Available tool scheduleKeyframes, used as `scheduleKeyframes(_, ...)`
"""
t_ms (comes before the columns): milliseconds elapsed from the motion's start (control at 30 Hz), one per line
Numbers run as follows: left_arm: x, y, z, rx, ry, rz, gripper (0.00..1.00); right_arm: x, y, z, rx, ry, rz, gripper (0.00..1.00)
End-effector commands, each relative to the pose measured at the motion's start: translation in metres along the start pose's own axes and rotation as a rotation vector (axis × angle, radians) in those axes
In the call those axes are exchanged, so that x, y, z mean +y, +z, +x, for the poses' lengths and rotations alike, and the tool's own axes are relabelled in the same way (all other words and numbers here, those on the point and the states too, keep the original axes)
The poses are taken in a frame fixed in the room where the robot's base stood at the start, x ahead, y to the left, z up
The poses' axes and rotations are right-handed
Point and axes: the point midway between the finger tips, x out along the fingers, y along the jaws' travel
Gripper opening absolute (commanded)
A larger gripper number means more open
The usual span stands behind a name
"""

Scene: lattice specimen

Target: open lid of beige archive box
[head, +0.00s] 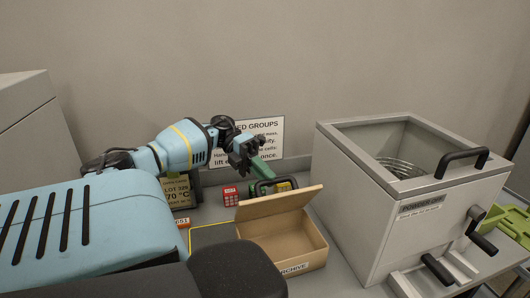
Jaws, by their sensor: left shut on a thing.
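The beige archive box (304,250) stands on the bench at the middle front, its label facing the front. Its lid (280,204) is raised at the back, tilted up, and the inside shows. My right gripper is not in view.
A grey metal bath (345,192) with a black lid handle stands close at the right. A green tray (512,226) lies beyond it. A wall stands behind.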

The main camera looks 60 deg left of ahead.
Motion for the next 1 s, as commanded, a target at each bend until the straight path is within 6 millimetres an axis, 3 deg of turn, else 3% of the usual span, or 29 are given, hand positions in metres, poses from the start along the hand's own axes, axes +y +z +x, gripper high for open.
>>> scheduleKeyframes(67, 0.000, 0.000, 0.000, -0.001, 0.001, 0.000, 0.00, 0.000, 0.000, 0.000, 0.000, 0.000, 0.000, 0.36)
scheduleKeyframes(100, 0.000, 0.000, 0.000, -0.001, 0.001, 0.000, 0.19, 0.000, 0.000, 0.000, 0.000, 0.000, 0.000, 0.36)
scheduleKeyframes(233, 0.000, 0.000, 0.000, -0.001, 0.000, 0.000, 0.36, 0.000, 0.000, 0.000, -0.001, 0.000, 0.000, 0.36)
scheduleKeyframes(600, 0.001, 0.000, -0.005, -0.001, 0.001, -0.002, 0.36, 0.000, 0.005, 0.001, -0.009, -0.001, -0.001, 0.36)
scheduleKeyframes(1000, 0.006, 0.001, -0.061, 0.000, 0.004, -0.007, 0.36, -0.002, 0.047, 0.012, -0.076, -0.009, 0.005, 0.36)
